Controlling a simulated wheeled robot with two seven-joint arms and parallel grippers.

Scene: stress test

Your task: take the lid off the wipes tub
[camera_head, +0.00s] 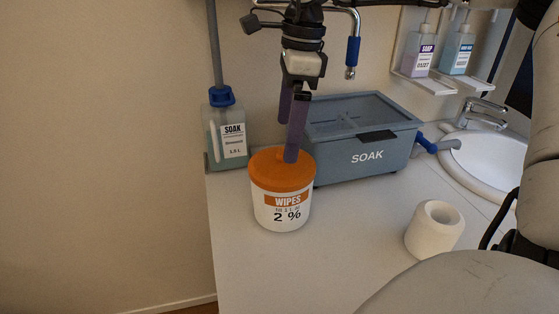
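The wipes tub (283,214) is white with an orange and black label and stands upright on the counter in the head view. Its orange lid (265,173) sits on top of it. My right gripper (287,143) hangs over the lid from above, pointing down. Its two purple fingers look spread apart, one nearer and one farther. The nearer fingertip overlaps the top of the lid; I cannot tell whether it touches. Part of the lid's top is hidden behind that finger. My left gripper is not in view.
A blue-grey SOAK box (335,166) stands close behind the tub on the right. A SOAK bottle (229,147) stands behind left. A white cylinder (421,232) and a sink (490,168) are at right. The counter (335,245) is clear in front. Its left edge is near the tub.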

